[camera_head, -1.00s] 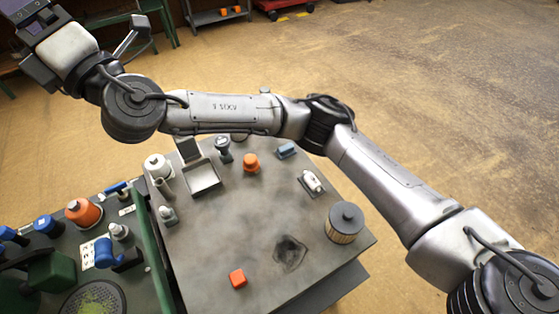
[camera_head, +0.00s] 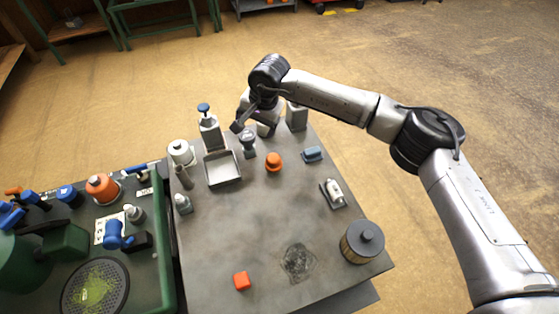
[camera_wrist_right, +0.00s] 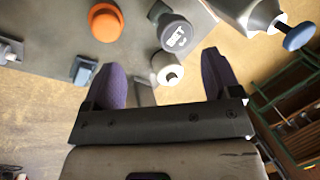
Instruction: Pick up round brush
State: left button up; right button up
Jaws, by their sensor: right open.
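I cannot tell for sure which small item is the round brush. A round orange piece with a knob (camera_head: 273,162) stands on the grey table (camera_head: 235,225); it also shows at the top left of the right wrist view (camera_wrist_right: 105,21). A dark piece with a round grey top (camera_head: 248,142) stands left of it, also in the right wrist view (camera_wrist_right: 174,34). A pale hollow-ended cylinder (camera_wrist_right: 167,69) lies in view between the purple fingers of my open right gripper (camera_wrist_right: 168,80). The gripper is at the table's back edge, apart from the orange piece. My left gripper is not in view.
The front middle is mostly clear.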

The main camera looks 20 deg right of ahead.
aim_at(273, 157)
jog(key=s+d+f+n, duration=0.1)
jog(key=f, duration=0.1)
jog(key=s+d+f+n+g+h+b, duration=0.1)
jog(key=f+n, duration=0.1)
jog(key=f, duration=0.1)
jog(key=s+d+f+n+g+h, duration=0.1)
jog(key=f+n, duration=0.1)
jog(key=shift+s+f, duration=0.1)
jog(key=shift+f, duration=0.25)
jog(key=shift+f+b, duration=0.35)
jog(key=shift+f, duration=0.5)
jog(key=f, duration=0.1)
jog(key=f+b, duration=0.1)
jog(key=f, duration=0.2)
jog(key=shift+s+f, duration=0.2)
jog(key=shift+s, duration=0.05)
jog(key=shift+f, duration=0.35)
jog(key=shift+c, duration=0.2)
